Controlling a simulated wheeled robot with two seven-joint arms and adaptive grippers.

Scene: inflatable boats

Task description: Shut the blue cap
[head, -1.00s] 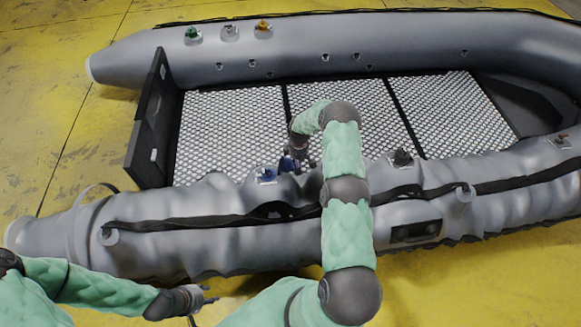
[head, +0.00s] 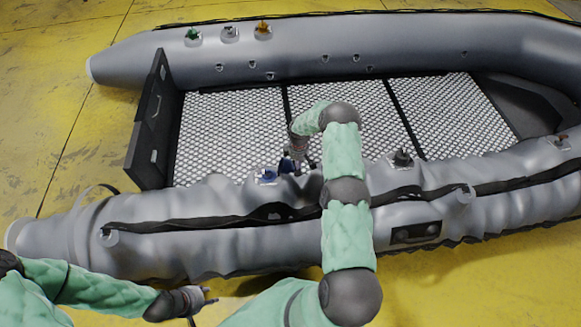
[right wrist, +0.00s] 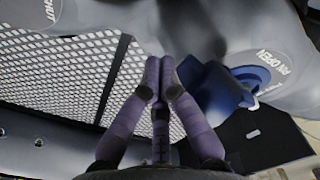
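The blue cap (right wrist: 212,92) is in the right wrist view, just right of my fingers. It stands open, tilted up beside its blue valve seat (right wrist: 252,75). In the head view the blue valve (head: 267,175) is on the near tube of the grey boat, with the dark blue cap (head: 287,164) to its right, partly hidden by my gripper. My right gripper (right wrist: 160,68) has its purple fingertips together with nothing seen between them; whether it touches the cap I cannot tell. In the head view my right gripper (head: 304,163) is at the tube's inner edge. My left gripper (head: 210,294) is open and empty, in front of the boat.
The near tube (head: 150,235) is wrinkled and also carries a dark valve (head: 401,158) and an orange one (head: 560,140). Green (head: 193,34), white (head: 230,32) and orange (head: 263,27) valves sit on the far tube. The mesh floor (head: 225,130) is clear.

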